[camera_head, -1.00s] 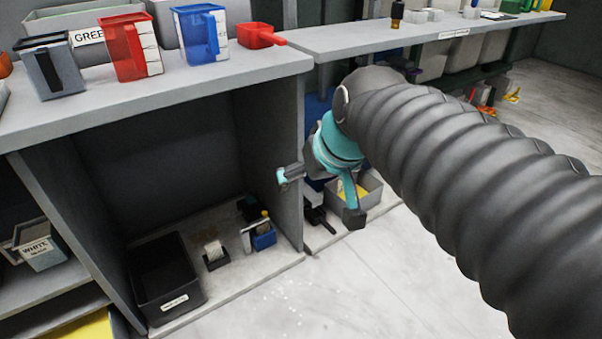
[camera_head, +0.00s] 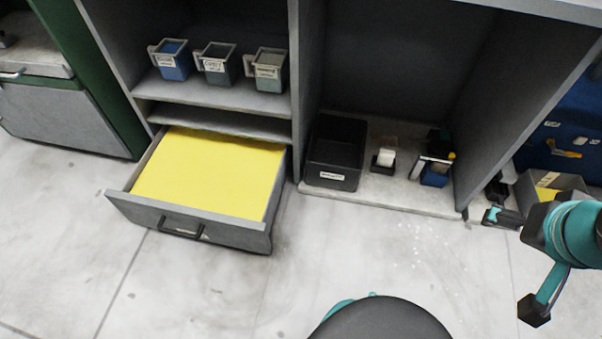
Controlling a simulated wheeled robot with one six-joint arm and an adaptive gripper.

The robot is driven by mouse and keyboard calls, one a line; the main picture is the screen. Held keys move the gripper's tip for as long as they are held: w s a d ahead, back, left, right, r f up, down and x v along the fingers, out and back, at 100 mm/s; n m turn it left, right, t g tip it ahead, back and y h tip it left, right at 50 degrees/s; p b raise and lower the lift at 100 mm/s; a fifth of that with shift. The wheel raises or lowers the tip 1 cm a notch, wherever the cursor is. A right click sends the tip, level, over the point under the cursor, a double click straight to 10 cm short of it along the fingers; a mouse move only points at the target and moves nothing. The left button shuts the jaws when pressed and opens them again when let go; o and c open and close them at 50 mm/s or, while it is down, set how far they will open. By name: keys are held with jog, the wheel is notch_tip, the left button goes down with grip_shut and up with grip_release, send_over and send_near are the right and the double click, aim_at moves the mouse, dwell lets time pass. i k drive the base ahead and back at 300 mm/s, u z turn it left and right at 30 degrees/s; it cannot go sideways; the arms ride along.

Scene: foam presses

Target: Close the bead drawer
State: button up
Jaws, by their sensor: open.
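The bead drawer (camera_head: 232,233) is pulled out of the bottom of the grey cabinet, low near the floor, at left of centre in the head view. Its grey front carries a dark bar handle (camera_head: 180,230), and its inside shows a flat yellow fill. My gripper (camera_head: 512,263) is at the right edge of the view, teal with dark fingertips. It is open with its fingers spread apart, and nothing shows between them. It is well to the right of the drawer and touches neither the front nor the handle.
A shelf above the drawer holds a blue jug (camera_head: 172,66) and two grey jugs. A black bin (camera_head: 334,155), a tape roll (camera_head: 385,158) and a blue box (camera_head: 434,172) stand in the open bay. The pale floor (camera_head: 350,245) before the drawer is clear.

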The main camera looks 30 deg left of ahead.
aim_at(224, 189)
jog(key=u, duration=1.85)
jog(key=k, duration=0.65)
jog(key=z, duration=0.65)
jog(key=i, duration=0.7)
jog(key=u, duration=0.4)
jog(key=i, duration=0.65)
jog(key=u, duration=1.05)
jog(key=i, duration=0.25)
jog(key=u, duration=0.2)
